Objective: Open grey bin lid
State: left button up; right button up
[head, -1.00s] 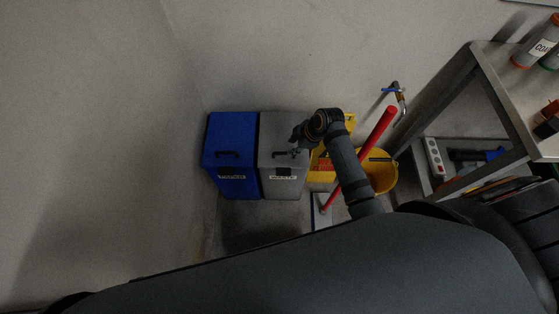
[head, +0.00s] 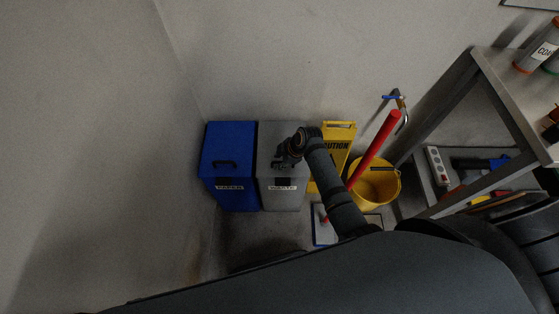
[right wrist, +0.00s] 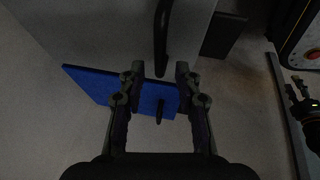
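The grey bin (head: 283,192) stands against the wall with a white label on its front. Its lid (head: 270,135) looks closed. My right gripper (head: 284,156) is over the lid and covers much of its dark handle. In the right wrist view, the black handle (right wrist: 161,35) runs down between the two spread fingertips of my right gripper (right wrist: 159,72). I see gaps on both sides, so the gripper is open and not closed on it. A dark gripper-like part, probably my left gripper (right wrist: 303,100), shows at the right edge of the wrist view; its finger state is unclear.
A blue bin (head: 231,192) with its own handle stands close on the left. A yellow caution sign (head: 338,140), a yellow bucket (head: 378,188) and a red-handled mop (head: 374,150) stand to the right. A metal shelf (head: 450,110) is farther right.

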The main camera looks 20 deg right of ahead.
jog(key=shift+c, duration=0.2)
grip_shut()
